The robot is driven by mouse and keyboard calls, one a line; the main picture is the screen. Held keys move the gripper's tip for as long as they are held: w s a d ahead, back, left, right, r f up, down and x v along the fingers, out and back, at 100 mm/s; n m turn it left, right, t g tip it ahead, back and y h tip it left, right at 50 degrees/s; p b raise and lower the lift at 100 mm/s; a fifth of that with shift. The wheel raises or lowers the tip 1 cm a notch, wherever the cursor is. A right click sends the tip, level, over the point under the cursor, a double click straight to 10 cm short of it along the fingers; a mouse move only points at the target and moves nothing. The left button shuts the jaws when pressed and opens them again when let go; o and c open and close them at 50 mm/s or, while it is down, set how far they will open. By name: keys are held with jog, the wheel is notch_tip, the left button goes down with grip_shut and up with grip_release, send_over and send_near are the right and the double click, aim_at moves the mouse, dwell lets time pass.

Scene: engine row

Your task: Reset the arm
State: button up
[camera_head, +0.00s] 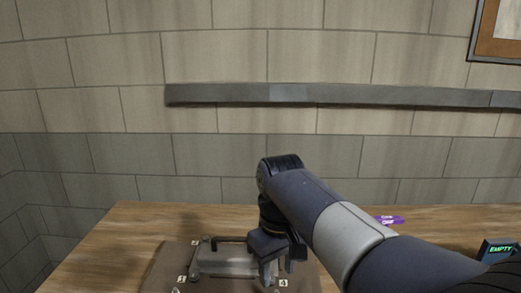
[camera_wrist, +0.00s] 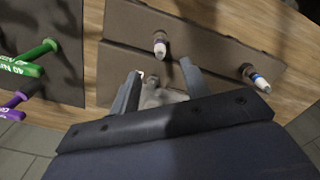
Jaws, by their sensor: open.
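My gripper (camera_head: 279,272) hangs at the end of my bent arm, pointing down over the wooden table (camera_head: 130,225). In the wrist view my gripper (camera_wrist: 160,82) has its two fingers spread apart, with nothing held between them. A greyish metal part (camera_wrist: 160,96) shows below and between the fingers, partly hidden by the gripper.
Two plug-like parts, one upper (camera_wrist: 160,45) and one right (camera_wrist: 256,78), stand on the brown surface in the wrist view. A wall rail (camera_head: 220,94) runs behind.

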aim_at(277, 292)
notch_tip(277, 292, down, 10)
jog(key=shift+n, duration=0.9)
jog(key=shift+r, duration=0.6)
jog(key=shift+f, duration=0.1)
